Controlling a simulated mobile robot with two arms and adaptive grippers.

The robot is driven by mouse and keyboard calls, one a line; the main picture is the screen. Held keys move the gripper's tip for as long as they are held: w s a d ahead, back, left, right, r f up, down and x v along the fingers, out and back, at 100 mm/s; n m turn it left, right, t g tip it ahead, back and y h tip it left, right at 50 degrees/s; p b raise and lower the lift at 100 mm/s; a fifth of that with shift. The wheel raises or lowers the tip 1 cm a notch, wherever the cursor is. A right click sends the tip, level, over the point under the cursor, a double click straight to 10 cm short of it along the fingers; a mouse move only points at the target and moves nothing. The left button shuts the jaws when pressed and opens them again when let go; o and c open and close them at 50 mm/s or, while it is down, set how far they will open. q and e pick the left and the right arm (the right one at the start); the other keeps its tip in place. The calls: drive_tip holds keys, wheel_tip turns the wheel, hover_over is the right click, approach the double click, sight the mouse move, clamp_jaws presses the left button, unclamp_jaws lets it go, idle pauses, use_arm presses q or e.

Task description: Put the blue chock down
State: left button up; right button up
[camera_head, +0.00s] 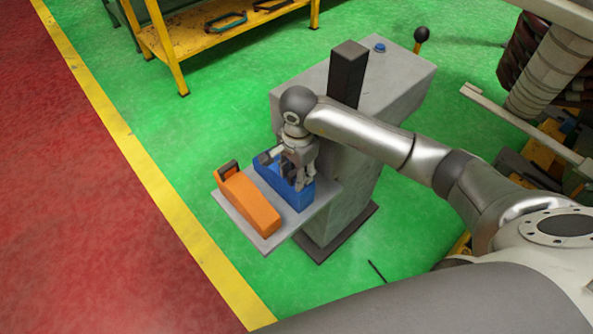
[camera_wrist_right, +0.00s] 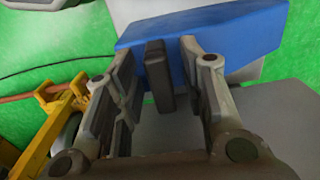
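The blue chock (camera_head: 299,200) sits on the grey shelf (camera_head: 268,243), alongside the orange chock (camera_head: 250,203). My right gripper (camera_head: 297,184) is over it, pointing down. In the right wrist view, the blue chock (camera_wrist_right: 230,38) lies beyond the fingertips, and its dark handle (camera_wrist_right: 158,75) stands between the fingers of the right gripper (camera_wrist_right: 158,65). The fingers are spread, with a gap visible on each side of the handle. In the head view the gripper hides part of the chock. My left gripper is not in view.
The shelf juts from a grey pedestal (camera_head: 400,75) with a dark post (camera_head: 347,72) and a blue button (camera_head: 380,48). A yellow workbench (camera_head: 190,40) stands at the back left. The green floor left of the shelf is clear.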

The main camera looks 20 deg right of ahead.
drive_tip(key=shift+r, duration=0.15)
drive_tip(key=shift+r, duration=0.35)
wheel_tip(320, 180, up, 11)
drive_tip(key=shift+s+r+b, duration=0.15)
drive_tip(key=shift+b, duration=0.25)
